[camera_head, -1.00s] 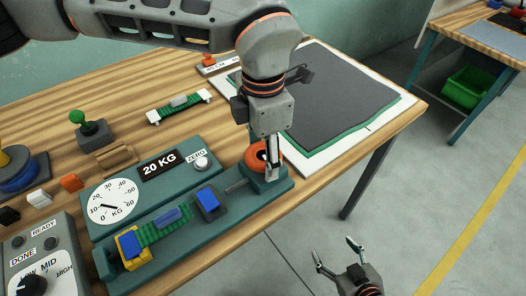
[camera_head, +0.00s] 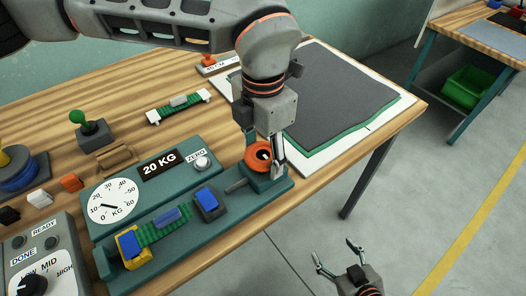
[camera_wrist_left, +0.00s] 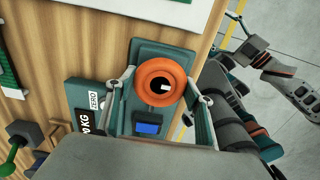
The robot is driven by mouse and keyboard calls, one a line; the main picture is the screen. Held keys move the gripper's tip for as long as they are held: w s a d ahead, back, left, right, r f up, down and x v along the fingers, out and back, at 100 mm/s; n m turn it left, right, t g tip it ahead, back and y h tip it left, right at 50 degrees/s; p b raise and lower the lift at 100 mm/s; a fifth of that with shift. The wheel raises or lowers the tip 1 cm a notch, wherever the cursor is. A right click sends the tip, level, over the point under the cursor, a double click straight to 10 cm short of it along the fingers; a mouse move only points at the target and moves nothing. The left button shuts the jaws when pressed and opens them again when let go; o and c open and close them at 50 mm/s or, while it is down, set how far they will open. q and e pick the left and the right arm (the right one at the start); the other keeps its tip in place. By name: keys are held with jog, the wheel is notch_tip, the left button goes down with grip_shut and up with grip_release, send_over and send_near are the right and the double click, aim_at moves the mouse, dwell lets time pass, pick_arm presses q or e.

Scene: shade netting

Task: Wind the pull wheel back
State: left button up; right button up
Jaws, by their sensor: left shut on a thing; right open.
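The orange pull wheel (camera_head: 257,152) sits at the right end of the teal pull tester (camera_head: 222,222). It is a round ring with a dark centre in the left wrist view (camera_wrist_left: 160,68). My left gripper (camera_head: 264,158) points down over it, and its fingers grip the rim from opposite sides. A green webbing strip (camera_head: 150,233) lies along the tester between a yellow-and-blue clamp (camera_head: 129,245) and a dark-and-blue clamp (camera_head: 208,203). A white round dial (camera_head: 112,202) marked in KG stands behind, beside a "20 KG" plate (camera_head: 160,164). My right gripper (camera_head: 334,250) is open and empty, off the table.
A dark sheet on white and green layers (camera_head: 340,95) covers the table's right end. A grey control box (camera_head: 40,255) with a knob stands front left. A green-knobbed tool (camera_head: 90,130) and another green strip (camera_head: 178,106) lie behind the tester. Bare floor lies beyond the table's front edge.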

aim_at(263, 153)
pick_arm(q)
jog(key=o, duration=1.1)
notch_tip(263, 153, up, 12)
